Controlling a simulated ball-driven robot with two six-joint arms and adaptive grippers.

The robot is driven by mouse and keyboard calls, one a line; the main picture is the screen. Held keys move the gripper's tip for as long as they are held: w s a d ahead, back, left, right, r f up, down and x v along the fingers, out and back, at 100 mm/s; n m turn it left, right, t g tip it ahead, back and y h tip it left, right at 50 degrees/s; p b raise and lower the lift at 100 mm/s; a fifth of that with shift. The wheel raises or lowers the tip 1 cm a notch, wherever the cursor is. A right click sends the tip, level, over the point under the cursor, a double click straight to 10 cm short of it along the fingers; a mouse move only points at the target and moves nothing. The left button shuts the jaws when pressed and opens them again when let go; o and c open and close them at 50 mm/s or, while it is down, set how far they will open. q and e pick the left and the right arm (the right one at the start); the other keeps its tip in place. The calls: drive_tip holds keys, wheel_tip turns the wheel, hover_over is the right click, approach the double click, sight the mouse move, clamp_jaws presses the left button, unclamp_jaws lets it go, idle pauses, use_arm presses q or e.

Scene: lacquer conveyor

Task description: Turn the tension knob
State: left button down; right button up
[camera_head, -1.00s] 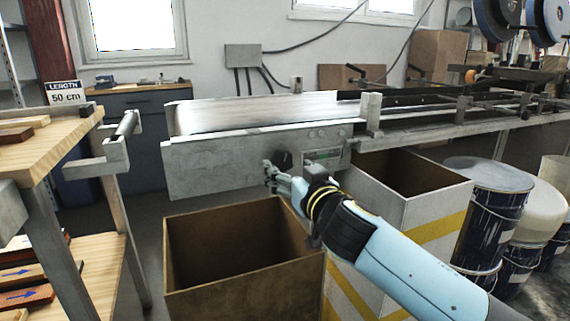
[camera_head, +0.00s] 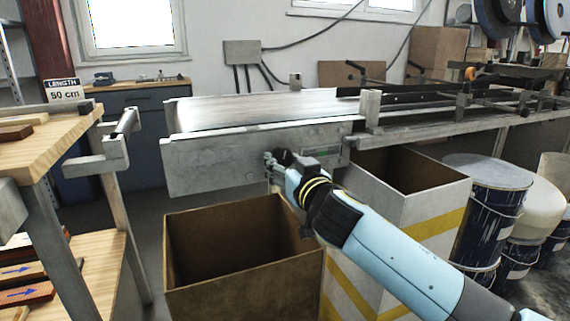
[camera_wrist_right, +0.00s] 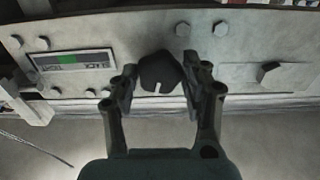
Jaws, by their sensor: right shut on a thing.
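The tension knob (camera_wrist_right: 160,72) is a dark round knob on the grey side plate of the conveyor (camera_head: 205,163). In the right wrist view it sits between the two fingers of my right gripper (camera_wrist_right: 158,88), which is shut on it. In the head view my right gripper (camera_head: 277,160) reaches the plate near its right part, and the knob is mostly hidden behind the gripper and wrist. A small panel with a green display (camera_wrist_right: 68,60) is on the plate beside the knob. My left gripper is not in view.
An open brown bin (camera_head: 240,285) stands below the conveyor end. A bin with yellow stripes (camera_head: 437,224) is right of it, partly behind my right arm. Paint drums (camera_head: 490,215) stand at the right. A wooden bench (camera_head: 60,140) is at the left.

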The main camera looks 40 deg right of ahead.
drive_tip(key=shift+n, duration=0.4)
drive_tip(key=n, duration=0.7)
drive_tip(key=shift+d+n+p, duration=0.1)
drive_tip(key=shift+n+p, duration=0.2)
drive_tip(key=shift+p, duration=0.05)
drive_tip(key=n+p, duration=0.1)
drive_tip(key=n, duration=0.3)
drive_tip(key=shift+r, duration=0.1)
drive_tip(key=shift+n+p, duration=0.35)
drive_tip(key=shift+n, duration=1.75)
drive_tip(key=o, duration=1.1)
drive_tip(key=shift+o, duration=0.2)
